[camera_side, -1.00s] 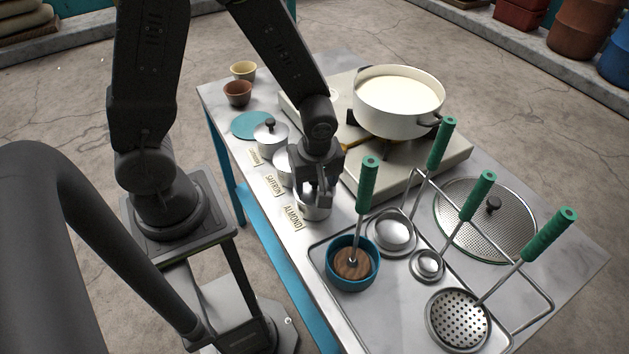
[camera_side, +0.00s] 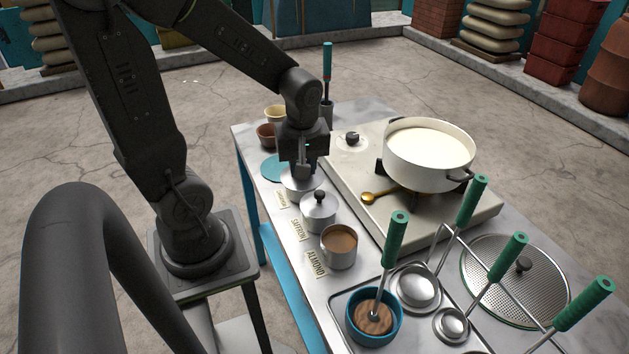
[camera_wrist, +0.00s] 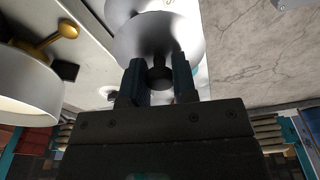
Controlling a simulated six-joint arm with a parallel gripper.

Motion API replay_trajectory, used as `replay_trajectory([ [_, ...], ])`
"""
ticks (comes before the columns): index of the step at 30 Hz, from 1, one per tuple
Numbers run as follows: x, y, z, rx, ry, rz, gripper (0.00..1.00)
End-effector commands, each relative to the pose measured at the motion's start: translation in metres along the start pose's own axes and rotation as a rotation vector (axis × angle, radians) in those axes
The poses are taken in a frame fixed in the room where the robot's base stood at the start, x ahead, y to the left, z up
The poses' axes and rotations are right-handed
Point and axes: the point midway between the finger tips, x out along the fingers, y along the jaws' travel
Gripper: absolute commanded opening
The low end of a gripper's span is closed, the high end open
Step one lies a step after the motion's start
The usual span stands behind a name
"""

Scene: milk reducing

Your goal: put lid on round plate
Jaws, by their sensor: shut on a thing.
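My gripper (camera_side: 303,168) is shut on a small metal lid (camera_wrist: 158,38) by its black knob (camera_wrist: 160,76). In the side view it holds the lid around the first canister in the row, close to the teal round plate (camera_side: 272,169). The plate lies flat on the table, partly hidden by my gripper. The almond canister (camera_side: 339,247) stands without a lid and shows brown contents. The middle canister (camera_side: 319,212) has its lid on. Lid and first canister overlap in the side view, so I cannot tell the gap between them.
A yellow cup (camera_side: 274,113) and a brown cup (camera_side: 266,135) stand behind the plate. A white pot of milk (camera_side: 428,158) sits on the stove (camera_side: 355,185) to the right. A blue bowl (camera_side: 373,320) and several green-handled tools are at the front.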

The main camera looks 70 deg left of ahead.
Motion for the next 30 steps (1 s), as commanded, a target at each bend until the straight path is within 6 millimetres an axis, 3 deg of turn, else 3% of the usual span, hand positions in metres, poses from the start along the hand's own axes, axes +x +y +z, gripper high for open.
replay_trajectory([
  [4, 0.000, 0.002, -0.019, -0.050, -0.001, -0.007, 0.00],
  [7, 0.007, 0.008, -0.045, -0.141, -0.002, -0.021, 0.00],
  [14, 0.044, 0.013, -0.134, -0.451, -0.004, -0.061, 0.00],
  [18, 0.071, 0.003, -0.182, -0.619, -0.004, -0.081, 0.00],
  [21, 0.087, -0.006, -0.207, -0.706, -0.003, -0.090, 0.00],
  [25, 0.100, -0.015, -0.225, -0.774, -0.002, -0.097, 0.00],
  [30, 0.118, -0.018, -0.229, -0.796, -0.002, -0.101, 0.00],
])
